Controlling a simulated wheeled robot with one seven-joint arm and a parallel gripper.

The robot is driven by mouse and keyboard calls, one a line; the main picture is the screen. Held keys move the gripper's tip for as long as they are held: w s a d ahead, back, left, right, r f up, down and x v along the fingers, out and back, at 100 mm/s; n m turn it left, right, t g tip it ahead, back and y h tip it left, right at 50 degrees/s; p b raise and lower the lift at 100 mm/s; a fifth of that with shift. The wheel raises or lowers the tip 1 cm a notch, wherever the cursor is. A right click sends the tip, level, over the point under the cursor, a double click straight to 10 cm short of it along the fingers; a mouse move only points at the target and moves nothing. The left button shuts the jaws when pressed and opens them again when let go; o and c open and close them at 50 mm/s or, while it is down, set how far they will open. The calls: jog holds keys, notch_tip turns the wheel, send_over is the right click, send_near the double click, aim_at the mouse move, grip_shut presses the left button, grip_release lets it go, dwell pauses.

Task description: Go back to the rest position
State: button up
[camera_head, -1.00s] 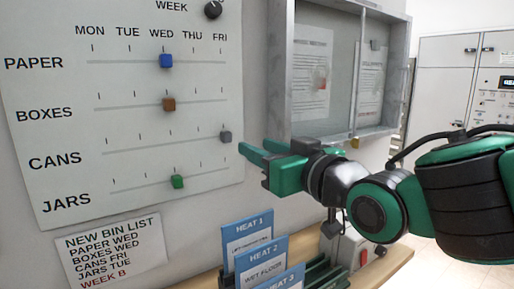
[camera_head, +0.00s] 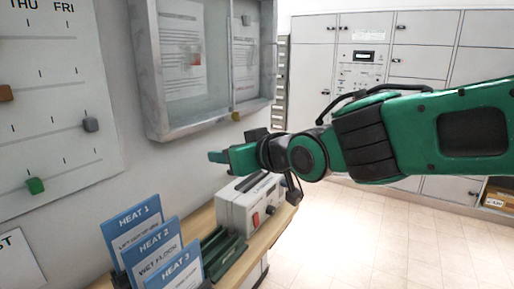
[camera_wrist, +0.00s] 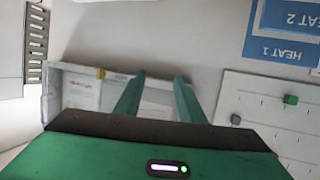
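My gripper (camera_head: 217,156) is green and sits at the middle of the head view, in front of the wall below the noticeboard case and above the shelf. In the wrist view, its two fingers (camera_wrist: 158,95) stand apart with nothing between them. The gripper looks clear of the things around it. My arm reaches in from the right of the head view.
A grey-framed noticeboard case (camera_head: 205,65) hangs on the wall. A sliding-marker board (camera_head: 55,90) is at left. Blue HEAT cards (camera_head: 150,245) and a white device with a red switch (camera_head: 250,205) stand on a wooden shelf (camera_head: 262,240). Lockers (camera_head: 400,40) line the back; floor at right is clear.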

jog(key=w+d+f+m+g+h, duration=0.1)
jog(key=d+f+m+h, duration=0.2)
jog(key=d, duration=0.8)
jog(key=w+d+f+m+h, duration=0.1)
jog(key=d+f+h, duration=0.2)
jog(key=d+f, duration=0.5)
jog(key=s+d+f+m+g+h, duration=0.2)
jog(key=s+d, duration=0.1)
jog(key=d, duration=0.5)
jog(key=s+d+f+m+g+h, duration=0.1)
jog(key=s+d+m, duration=0.1)
jog(key=d, duration=0.6)
jog(key=s+d+f+m+g, duration=0.3)
jog(key=s+d, duration=0.3)
jog(key=s, duration=0.6)
jog(key=s+d+f+m+g, duration=0.3)
jog(key=s+d, duration=0.4)
jog(key=s, duration=0.5)
jog(key=shift+f+m+g, duration=0.3)
jog(key=shift+f+g, duration=0.25)
jog(key=shift+g, duration=0.05)
jog(key=shift+c, duration=0.6)
